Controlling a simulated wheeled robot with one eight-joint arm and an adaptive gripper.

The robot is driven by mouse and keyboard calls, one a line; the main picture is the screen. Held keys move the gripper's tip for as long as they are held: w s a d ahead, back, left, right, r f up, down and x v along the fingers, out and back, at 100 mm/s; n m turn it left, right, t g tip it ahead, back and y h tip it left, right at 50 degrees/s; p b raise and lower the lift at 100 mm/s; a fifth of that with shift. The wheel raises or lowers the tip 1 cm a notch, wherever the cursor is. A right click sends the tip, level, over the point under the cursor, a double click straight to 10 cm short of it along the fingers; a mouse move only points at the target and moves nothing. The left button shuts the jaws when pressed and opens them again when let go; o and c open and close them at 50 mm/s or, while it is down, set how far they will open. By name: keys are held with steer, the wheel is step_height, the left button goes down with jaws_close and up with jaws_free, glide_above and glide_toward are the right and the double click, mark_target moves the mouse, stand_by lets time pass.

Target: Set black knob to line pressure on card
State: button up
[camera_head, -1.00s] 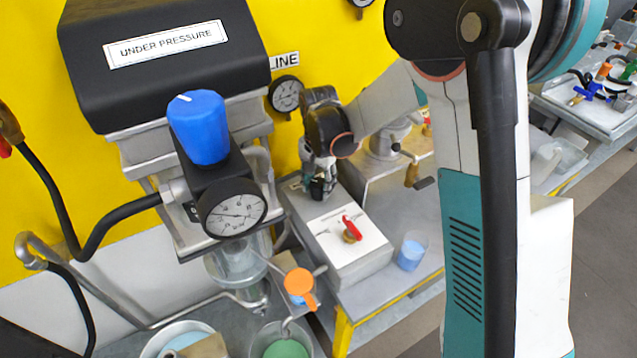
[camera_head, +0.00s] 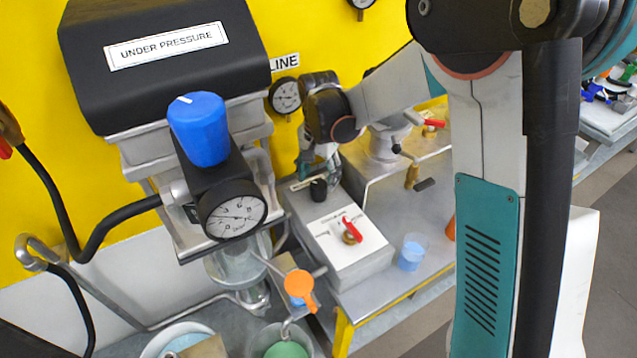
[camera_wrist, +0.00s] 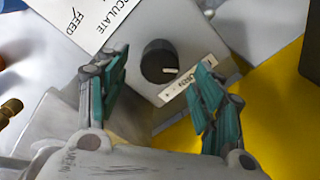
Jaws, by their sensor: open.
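The black knob (camera_head: 318,189) sits on the grey box (camera_head: 366,268) below my gripper. In the wrist view the black knob (camera_wrist: 159,62) shows between and just beyond the fingertips, with a white mark on its lower right edge. A small label strip with print (camera_wrist: 188,84) lies beside it. My gripper (camera_head: 318,165) is open and empty; in the wrist view its teal fingers (camera_wrist: 160,68) stand on either side of the knob, apart from it. The LINE gauge (camera_head: 286,95) hangs on the yellow wall; its reading is too small to tell. No card is clearly identifiable.
A red-handled selector (camera_head: 352,230) stands on the box's white plate. A blue knob (camera_head: 199,128) and a pressure gauge (camera_head: 234,210) sit under the UNDER PRESSURE hood (camera_head: 165,50). A cup of blue liquid (camera_head: 411,252) stands right of the box.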

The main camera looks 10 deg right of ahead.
mark_target(319, 184)
step_height(319, 184, up, 8)
steer(key=shift+r, duration=0.15)
stand_by(0.5)
steer(key=s+d+r+n+t, duration=0.3)
steer(key=s+d+r, duration=0.45)
steer(key=s, duration=0.25)
steer(key=s+d+n+t, duration=0.2)
steer(key=s, duration=0.5)
steer(key=s+d+n+t, duration=0.2)
steer(key=s, duration=0.5)
steer(key=shift+d, duration=0.4)
steer(key=shift+s, duration=0.1)
stand_by(1.2)
